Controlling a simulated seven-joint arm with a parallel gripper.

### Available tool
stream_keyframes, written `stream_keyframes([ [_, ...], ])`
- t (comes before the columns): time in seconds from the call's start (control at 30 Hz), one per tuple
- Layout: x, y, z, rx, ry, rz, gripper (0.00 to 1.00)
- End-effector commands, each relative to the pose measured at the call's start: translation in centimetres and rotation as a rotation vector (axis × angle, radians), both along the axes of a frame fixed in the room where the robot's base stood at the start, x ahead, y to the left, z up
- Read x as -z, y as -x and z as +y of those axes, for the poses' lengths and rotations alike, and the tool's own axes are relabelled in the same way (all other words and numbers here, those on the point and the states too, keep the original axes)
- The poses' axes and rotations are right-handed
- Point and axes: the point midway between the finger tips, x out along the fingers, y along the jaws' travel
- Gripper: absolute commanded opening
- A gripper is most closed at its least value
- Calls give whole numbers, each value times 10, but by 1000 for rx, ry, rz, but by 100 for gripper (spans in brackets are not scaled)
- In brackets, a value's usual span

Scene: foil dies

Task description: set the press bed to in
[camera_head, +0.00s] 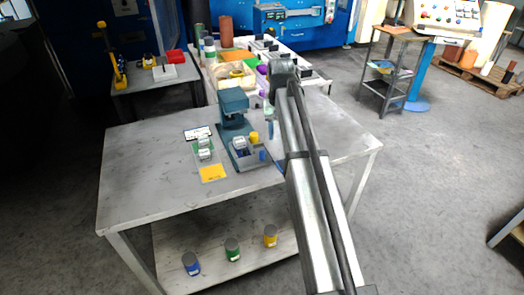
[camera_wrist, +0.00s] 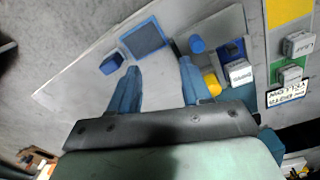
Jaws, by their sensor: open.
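The teal press (camera_head: 234,108) stands on the grey table, its grey base (camera_head: 246,162) toward the front. On the base are a white block (camera_head: 240,143), a yellow cylinder (camera_head: 254,137) and a blue cylinder (camera_head: 262,155). I cannot tell which part is the bed. My gripper (camera_wrist: 158,78) is open and empty above the table.
Crowded trays stand on another table (camera_head: 312,80) behind. The grey table's left part (camera_head: 145,180) is clear. My arm hides part of its right side.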

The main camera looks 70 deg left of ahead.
Motion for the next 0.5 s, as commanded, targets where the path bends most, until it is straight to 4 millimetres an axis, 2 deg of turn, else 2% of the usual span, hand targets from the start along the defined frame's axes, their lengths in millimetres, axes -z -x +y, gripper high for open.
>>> stream_keyframes([
  [0.03,-18,15,13,-10,-6,6,48],
  [0.1,-33,31,21,-19,-9,15,48],
  [0.23,-49,47,27,-24,-12,23,48],
  [0.37,-46,51,27,-26,-11,26,48],
  [0.5,-29,51,26,-26,-10,26,48],
])
